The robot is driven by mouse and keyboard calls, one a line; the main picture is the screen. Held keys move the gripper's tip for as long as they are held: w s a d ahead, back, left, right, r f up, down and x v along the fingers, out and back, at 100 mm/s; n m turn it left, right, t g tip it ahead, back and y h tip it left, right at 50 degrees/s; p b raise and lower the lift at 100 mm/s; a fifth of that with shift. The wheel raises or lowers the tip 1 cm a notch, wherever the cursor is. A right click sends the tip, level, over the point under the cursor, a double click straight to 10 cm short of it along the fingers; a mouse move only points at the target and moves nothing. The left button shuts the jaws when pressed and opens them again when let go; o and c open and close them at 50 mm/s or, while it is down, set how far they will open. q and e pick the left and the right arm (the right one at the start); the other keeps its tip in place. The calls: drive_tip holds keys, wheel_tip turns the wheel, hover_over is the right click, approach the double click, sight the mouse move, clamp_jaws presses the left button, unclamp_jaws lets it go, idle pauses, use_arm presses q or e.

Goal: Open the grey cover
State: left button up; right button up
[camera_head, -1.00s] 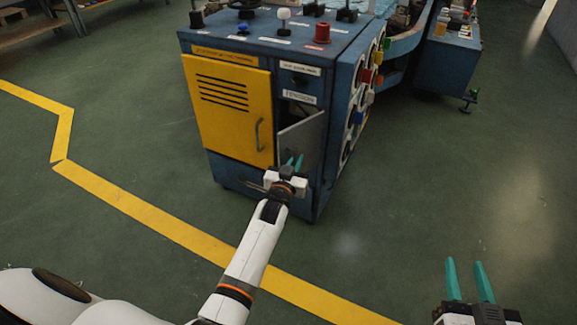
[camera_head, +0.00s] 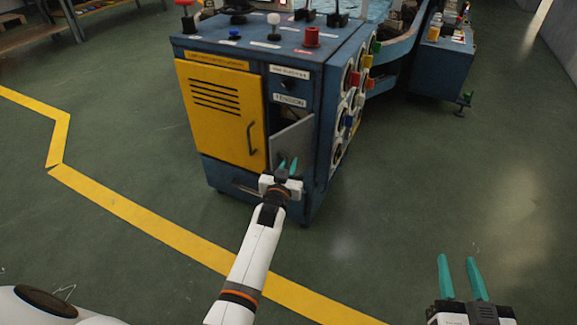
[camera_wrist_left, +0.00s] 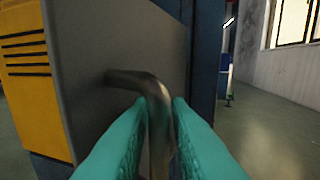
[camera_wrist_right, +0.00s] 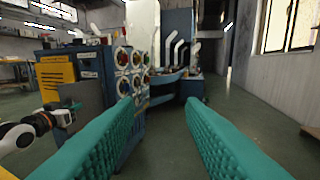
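The grey cover (camera_head: 293,141) is a small panel on the front of the blue machine, right of the yellow door. It stands swung partly open, with a dark opening showing behind its upper left side. In the left wrist view the cover (camera_wrist_left: 95,75) fills the left half, with a bent metal handle (camera_wrist_left: 140,80) on it. My left gripper (camera_head: 287,167) is at the cover; its teal fingers lie on both sides of the handle and look closed on it. My right gripper (camera_head: 461,278) is open and empty at the lower right, away from the machine.
The blue machine (camera_head: 222,178) has a yellow door (camera_head: 222,113) with its own handle beside the cover. Knobs, including a red one (camera_head: 311,38), stand on top. Round dials line its right side. The green floor is clear around it, crossed by a yellow line (camera_head: 150,222).

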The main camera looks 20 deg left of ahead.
use_arm(q)
drive_tip(key=shift+s, duration=0.15)
